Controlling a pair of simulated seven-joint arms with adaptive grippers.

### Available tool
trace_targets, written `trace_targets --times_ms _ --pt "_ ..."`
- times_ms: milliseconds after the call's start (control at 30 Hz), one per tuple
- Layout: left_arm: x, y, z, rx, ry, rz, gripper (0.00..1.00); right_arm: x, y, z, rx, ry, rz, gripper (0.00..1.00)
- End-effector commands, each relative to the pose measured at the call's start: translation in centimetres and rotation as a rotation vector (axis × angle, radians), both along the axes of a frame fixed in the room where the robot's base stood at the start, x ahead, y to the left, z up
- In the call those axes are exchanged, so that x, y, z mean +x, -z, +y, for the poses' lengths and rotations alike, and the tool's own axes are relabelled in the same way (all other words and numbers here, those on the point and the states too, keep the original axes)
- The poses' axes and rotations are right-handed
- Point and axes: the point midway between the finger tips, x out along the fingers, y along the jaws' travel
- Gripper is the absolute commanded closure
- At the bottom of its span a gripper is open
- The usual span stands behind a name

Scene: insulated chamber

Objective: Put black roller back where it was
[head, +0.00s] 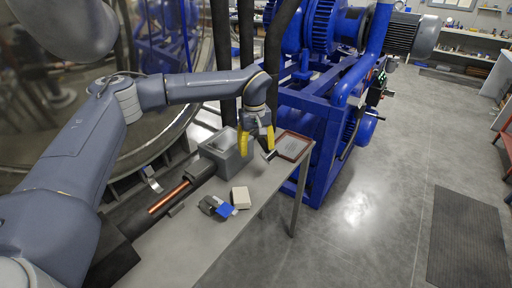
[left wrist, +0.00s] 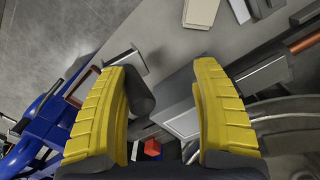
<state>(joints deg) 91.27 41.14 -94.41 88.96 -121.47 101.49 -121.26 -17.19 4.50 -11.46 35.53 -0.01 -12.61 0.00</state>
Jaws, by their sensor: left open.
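My left gripper (head: 256,140) is open above the far end of the grey bench, beside a grey box. Its yellow fingers also show in the left wrist view (left wrist: 165,115), spread apart with nothing clamped between them. A dark cylinder that looks like the black roller (left wrist: 138,92) lies between the fingers in the wrist view, nearer the left finger, which partly hides it. A pale flat piece (left wrist: 123,62) adjoins it. In the head view the roller is mostly hidden around the gripper. My right gripper is not in view.
The grey box (head: 222,155) stands left of the gripper. A brown-rimmed tray (head: 293,147) lies to its right. A beige block (head: 240,197) and a blue-and-dark item (head: 226,210) sit on the bench (head: 262,187). A copper rod (head: 168,197) lies left. Blue machinery (head: 320,110) stands behind.

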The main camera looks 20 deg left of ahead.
Motion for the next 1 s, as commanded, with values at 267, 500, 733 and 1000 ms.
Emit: trace_targets --times_ms 267,500,733,1000 --pt "0.0 0.0 0.0 -0.001 0.000 -0.001 0.02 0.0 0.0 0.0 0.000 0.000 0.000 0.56" --pt "0.0 0.0 0.0 -0.001 0.000 -0.001 0.00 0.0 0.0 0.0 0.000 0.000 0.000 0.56" --pt "0.1 -0.9 0.0 0.000 0.000 -0.003 0.00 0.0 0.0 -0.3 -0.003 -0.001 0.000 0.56" --pt "-0.1 -5.3 0.1 0.000 0.001 -0.006 0.00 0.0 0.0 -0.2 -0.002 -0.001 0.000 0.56"
